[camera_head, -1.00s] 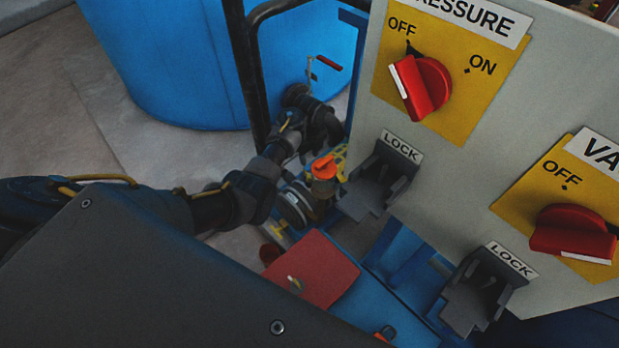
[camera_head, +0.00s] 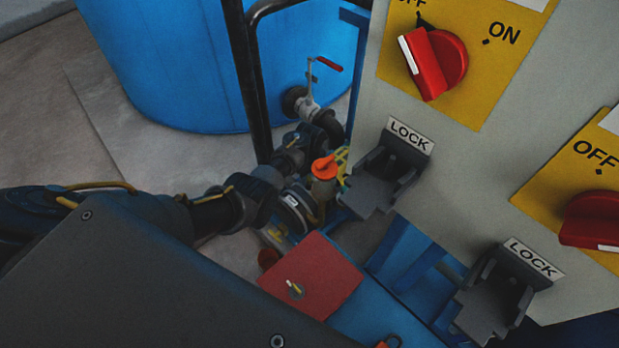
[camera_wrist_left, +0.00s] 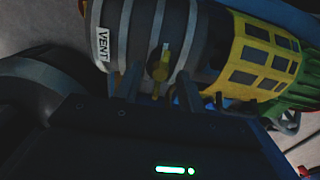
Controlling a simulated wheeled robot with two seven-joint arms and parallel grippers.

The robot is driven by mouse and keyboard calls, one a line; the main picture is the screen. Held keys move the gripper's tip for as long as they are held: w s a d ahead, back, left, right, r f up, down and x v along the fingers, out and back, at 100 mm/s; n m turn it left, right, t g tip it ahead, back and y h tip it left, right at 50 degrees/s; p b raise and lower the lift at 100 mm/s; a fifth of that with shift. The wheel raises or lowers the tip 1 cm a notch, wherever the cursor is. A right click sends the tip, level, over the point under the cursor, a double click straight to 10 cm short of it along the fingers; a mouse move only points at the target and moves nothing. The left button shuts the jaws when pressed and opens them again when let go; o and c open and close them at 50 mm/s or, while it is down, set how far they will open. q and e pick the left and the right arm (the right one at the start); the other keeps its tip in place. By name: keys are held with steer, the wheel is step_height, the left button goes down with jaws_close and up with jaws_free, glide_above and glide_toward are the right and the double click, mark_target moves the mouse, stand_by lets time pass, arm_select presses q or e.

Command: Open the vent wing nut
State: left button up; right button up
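The vent (camera_wrist_left: 135,30) is a dark, banded cylinder with a white VENT label in the left wrist view. A small yellow wing nut (camera_wrist_left: 160,66) stands on its side. My left gripper (camera_wrist_left: 158,76) is open, with one finger on each side of the wing nut. A gap shows between the nut and each finger. In the head view my left arm reaches in from the left to the cluttered fittings, where the fingers and nut are hard to make out. My right gripper is not in view.
A yellow and green sleeve (camera_wrist_left: 260,60) adjoins the vent. In the head view an orange cap (camera_head: 324,167), a red plate (camera_head: 312,276) and grey LOCK brackets (camera_head: 384,178) crowd the fittings. A panel with red knobs (camera_head: 435,63) stands right. A blue tank (camera_head: 165,60) stands behind.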

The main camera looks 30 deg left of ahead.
arm_select(q)
steer(key=shift+f, duration=0.15)
jaws_close()
stand_by(0.4)
